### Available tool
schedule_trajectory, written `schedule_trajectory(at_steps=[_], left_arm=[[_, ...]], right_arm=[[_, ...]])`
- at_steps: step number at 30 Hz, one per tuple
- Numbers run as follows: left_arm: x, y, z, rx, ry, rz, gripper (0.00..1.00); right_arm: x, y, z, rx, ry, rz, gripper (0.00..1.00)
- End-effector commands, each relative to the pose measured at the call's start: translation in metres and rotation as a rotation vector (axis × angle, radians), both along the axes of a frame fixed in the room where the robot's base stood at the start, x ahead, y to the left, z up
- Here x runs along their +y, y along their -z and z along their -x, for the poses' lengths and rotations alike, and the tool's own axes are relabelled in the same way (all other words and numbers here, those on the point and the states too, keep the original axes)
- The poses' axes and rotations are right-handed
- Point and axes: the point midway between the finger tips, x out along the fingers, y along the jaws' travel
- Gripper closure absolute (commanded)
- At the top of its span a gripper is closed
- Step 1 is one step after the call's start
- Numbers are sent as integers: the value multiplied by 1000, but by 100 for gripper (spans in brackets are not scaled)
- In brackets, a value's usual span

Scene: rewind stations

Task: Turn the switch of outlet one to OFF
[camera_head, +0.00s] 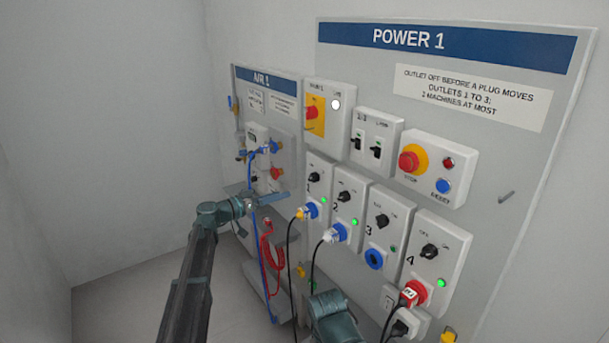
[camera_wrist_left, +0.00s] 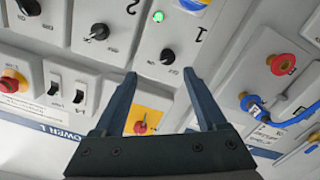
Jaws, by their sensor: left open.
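The outlet one panel (camera_head: 319,190) is a white box with a black rotary switch (camera_head: 314,177), a lit green lamp (camera_head: 323,199) and a plug in its blue socket (camera_head: 311,210). Which way the knob points is too small to tell. My left gripper (camera_head: 275,190) is open and empty, to the left of this panel. In the left wrist view, turned upside down, the outlet one switch (camera_wrist_left: 167,56) shows just beyond and between the open left fingertips (camera_wrist_left: 158,73), apparently untouched. The lit green lamp (camera_wrist_left: 152,70) is beside it. My right gripper is not seen; a teal arm part shows at the bottom.
Outlet two (camera_head: 345,197), outlet three (camera_head: 381,221) and outlet four (camera_head: 429,251) stand to the right. A red stop button (camera_head: 409,161) is above them. Black cables hang below the plugs.

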Motion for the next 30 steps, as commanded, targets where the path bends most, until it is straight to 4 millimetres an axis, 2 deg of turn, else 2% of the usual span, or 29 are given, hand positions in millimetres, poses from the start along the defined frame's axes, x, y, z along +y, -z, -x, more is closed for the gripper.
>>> schedule_trajectory(at_steps=[4, 11, 24, 30], left_arm=[[12, -7, -10, -29, -24, 24, 26], [7, -8, -15, -31, -24, 25, 26], [-60, -8, -64, -29, -21, 25, 26], [-85, -8, -82, -29, -22, 25, 26]], right_arm=[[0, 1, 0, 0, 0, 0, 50], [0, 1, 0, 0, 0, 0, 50], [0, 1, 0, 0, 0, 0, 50], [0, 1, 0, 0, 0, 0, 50]])
